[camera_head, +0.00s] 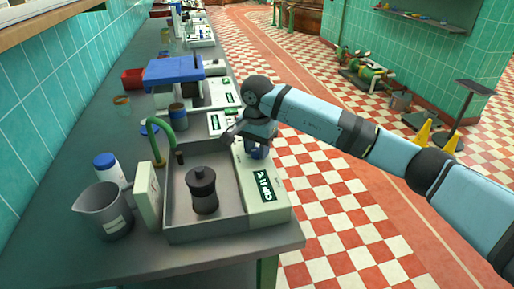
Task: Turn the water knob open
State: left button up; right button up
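A machine with a grey metal basin (232,203) stands at the near end of the counter. Its pale right-hand panel (267,213) has a dark green label. A small blue part (258,152), possibly the water knob, shows at the far end of this panel, partly covered by my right gripper. A green curved hose (157,142) rises at the basin's left. A dark lidded canister (203,190) stands upright in the basin. My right gripper (231,136) is at the panel's far end, beside the blue part. Its fingers are small and dark, so their opening and any contact are unclear.
A grey pitcher (103,212) and a white bottle with a blue lid (108,168) stand left of the basin. Behind it are more machines, one with a blue top (173,70). The checkered floor (335,215) right of the counter is clear nearby.

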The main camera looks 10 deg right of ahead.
jog(key=shift+m, duration=0.3)
jog(key=m, duration=1.3)
jog(key=shift+r, duration=0.1)
jog(key=shift+m+p, duration=0.35)
jog(key=shift+m, duration=1.75)
jog(key=o, duration=0.9)
